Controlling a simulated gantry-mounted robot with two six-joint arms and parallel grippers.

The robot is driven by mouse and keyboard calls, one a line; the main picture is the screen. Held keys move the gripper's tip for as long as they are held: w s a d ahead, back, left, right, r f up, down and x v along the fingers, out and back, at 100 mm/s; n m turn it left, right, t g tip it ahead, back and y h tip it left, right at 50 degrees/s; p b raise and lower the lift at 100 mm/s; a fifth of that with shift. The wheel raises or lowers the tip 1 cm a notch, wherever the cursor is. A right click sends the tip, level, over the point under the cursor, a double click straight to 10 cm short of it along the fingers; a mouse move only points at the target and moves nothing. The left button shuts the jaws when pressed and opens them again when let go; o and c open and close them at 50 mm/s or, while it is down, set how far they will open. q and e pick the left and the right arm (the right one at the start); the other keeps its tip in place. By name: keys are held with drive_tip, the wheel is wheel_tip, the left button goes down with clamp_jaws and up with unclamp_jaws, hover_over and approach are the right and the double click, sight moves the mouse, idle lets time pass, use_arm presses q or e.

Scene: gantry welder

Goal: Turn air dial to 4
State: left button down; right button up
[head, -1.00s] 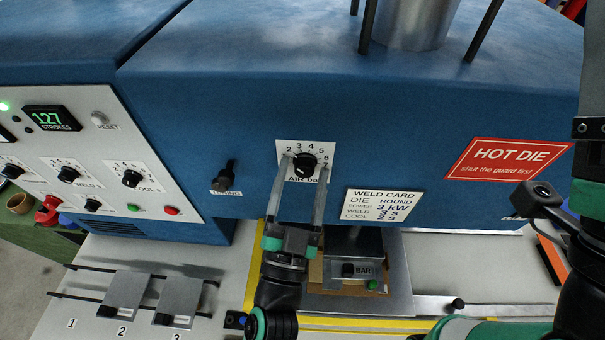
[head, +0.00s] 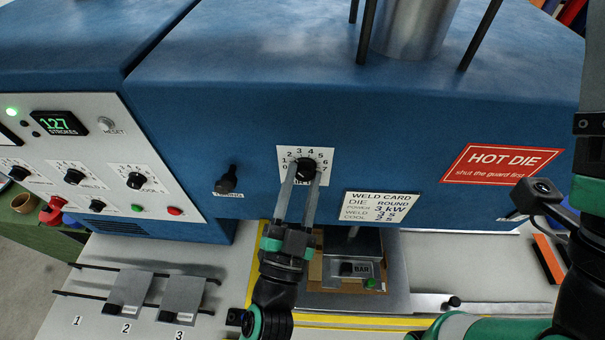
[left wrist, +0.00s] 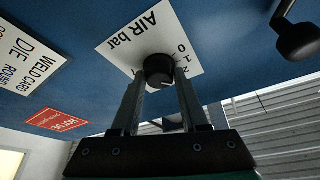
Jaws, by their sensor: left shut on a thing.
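The air dial (head: 305,168) is a black round knob on a white plate (head: 319,154) numbered from 0 upward, on the blue machine front. In the left wrist view the knob (left wrist: 158,70) sits below the upside-down "AIR bar" label. My left gripper (head: 304,174) is shut on the knob, one finger on each side. The fingertips (left wrist: 159,76) also show on the knob in the left wrist view. A small pale mark shows on the knob, but I cannot read its setting surely. The fingers hide part of the plate's lower text.
A black timing knob (head: 228,180) projects left of the dial plate. A weld card (head: 381,207) and a red HOT DIE sign (head: 502,163) are to the right. My right arm fills the right edge.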

use_arm(q)
drive_tip(key=m+p, duration=0.1)
drive_tip(key=m+h+p, duration=0.1)
drive_tip(key=p, duration=0.1)
drive_tip(key=shift+a+r+m+g, duration=0.1)
drive_tip(key=shift+r+m+g, duration=0.3)
drive_tip(key=shift+f+m+g+h+p, duration=0.1)
drive_tip(key=shift+m+g+h+p, duration=0.2)
drive_tip(key=shift+m+h+p, duration=0.5)
drive_tip(key=shift+m, duration=0.7)
drive_tip(key=m+g+b, duration=0.1)
drive_tip(key=m, duration=0.2)
drive_tip(key=shift+a+f+m+g, duration=0.1)
drive_tip(key=shift+m+g, duration=0.9)
drive_tip(key=shift+m, duration=1)
drive_tip(key=shift+c, duration=2.1)
unclamp_jaws()
